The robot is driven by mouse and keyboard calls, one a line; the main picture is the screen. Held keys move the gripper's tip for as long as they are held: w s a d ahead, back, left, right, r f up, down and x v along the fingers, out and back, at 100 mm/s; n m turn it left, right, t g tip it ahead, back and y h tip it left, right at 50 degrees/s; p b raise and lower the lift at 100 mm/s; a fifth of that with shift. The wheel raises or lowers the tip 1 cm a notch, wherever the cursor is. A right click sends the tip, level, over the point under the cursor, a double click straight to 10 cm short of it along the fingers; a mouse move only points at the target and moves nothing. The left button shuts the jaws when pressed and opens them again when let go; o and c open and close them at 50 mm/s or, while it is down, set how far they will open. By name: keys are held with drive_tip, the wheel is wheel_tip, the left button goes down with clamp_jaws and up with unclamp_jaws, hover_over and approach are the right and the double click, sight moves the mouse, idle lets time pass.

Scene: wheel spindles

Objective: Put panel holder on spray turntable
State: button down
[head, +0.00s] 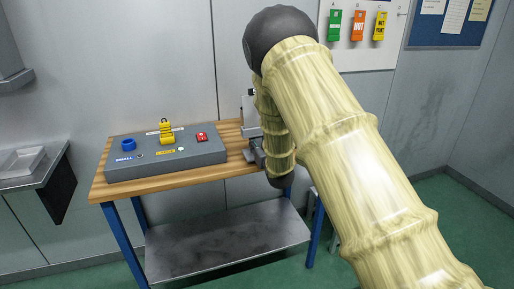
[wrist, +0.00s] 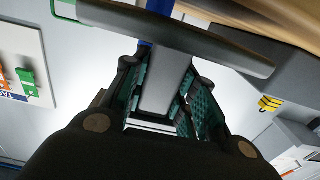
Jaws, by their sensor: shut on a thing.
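In the wrist view my gripper (wrist: 163,98) has its teal-padded fingers on both sides of the grey stem of a T-shaped piece (wrist: 166,77). This looks like the panel holder, and the fingers are shut on it. Its wide dark crossbar lies beyond the fingertips, across the top of the picture. In the head view my arm covers most of the gripper. Grey parts (head: 250,112) show just left of the arm, at the bench's right end; I cannot tell what they belong to. I cannot clearly identify the spray turntable in either view.
A wooden-topped bench (head: 226,133) with blue legs carries a grey console (head: 190,157) with a blue ring (head: 128,144), a yellow clip (head: 166,132) and a red switch (head: 202,137). A lower metal shelf (head: 225,238) is bare. Colored tags hang on the wall behind.

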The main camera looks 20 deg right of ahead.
drive_tip(key=shift+r, duration=0.75)
drive_tip(key=shift+s+a+r, duration=0.1)
drive_tip(key=shift+s+a, duration=0.05)
drive_tip(key=shift+a, duration=0.05)
drive_tip(key=s+a+r+b, duration=0.1)
drive_tip(key=s+a+b, duration=0.2)
drive_tip(key=s+a, duration=0.75)
drive_tip(key=s+d+f+p, duration=0.1)
drive_tip(key=s+f+p, duration=0.3)
drive_tip(key=s+f, duration=1.3)
drive_tip(key=shift+d+f+h, duration=0.15)
drive_tip(key=shift+h, duration=0.15)
drive_tip(key=w+r+b, duration=0.3)
drive_tip(key=w+r, duration=1.1)
drive_tip(key=r, duration=0.3)
drive_tip(key=shift+w+d+r+b, duration=0.3)
drive_tip(key=shift+r+b, duration=0.1)
